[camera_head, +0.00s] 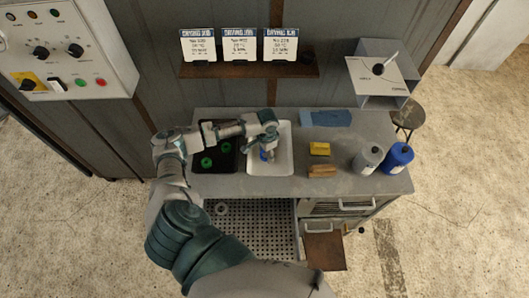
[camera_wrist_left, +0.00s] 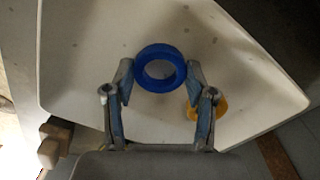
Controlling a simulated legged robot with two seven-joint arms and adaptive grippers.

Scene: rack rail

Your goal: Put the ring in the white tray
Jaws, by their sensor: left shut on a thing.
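My left gripper (camera_head: 268,150) is over the white tray (camera_head: 284,168) on the workbench. In the left wrist view the gripper (camera_wrist_left: 160,82) is shut on a blue ring (camera_wrist_left: 160,50), held between its two fingertips. The white tray (camera_wrist_left: 90,40) fills most of the background behind the ring. A rounded yellow thing (camera_wrist_left: 221,106) shows against the tray, partly hidden by a finger; I cannot tell exactly what it is. In the head view the ring shows only as a small bluish patch under the gripper. My right gripper is not in view.
A black tray (camera_head: 229,165) with green round things (camera_head: 206,162) is left of the white tray. A shelf (camera_head: 250,71) is behind.

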